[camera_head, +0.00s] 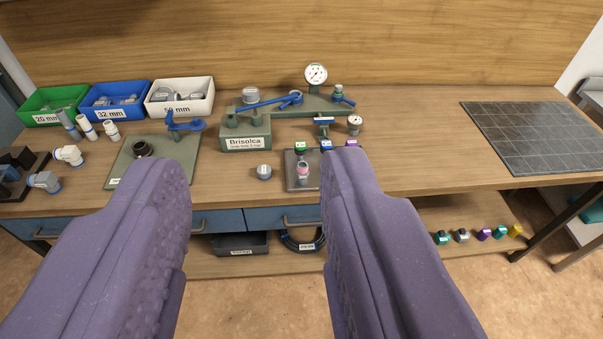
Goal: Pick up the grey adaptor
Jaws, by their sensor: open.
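My gripper (257,168) is open and empty, its two purple fingers large in the foreground, well apart. Another small grey piece (462,235) stands on the lower shelf at right, in a row with green, purple and yellow pieces.
A grey plate (292,177) with several small coloured pieces lies right of the bench fitting. The green manifold (262,129) stands behind it, with gauges and blue levers. Green, blue and white bins (180,109) are at back left. A dark gridded mat (535,140) lies bare at right.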

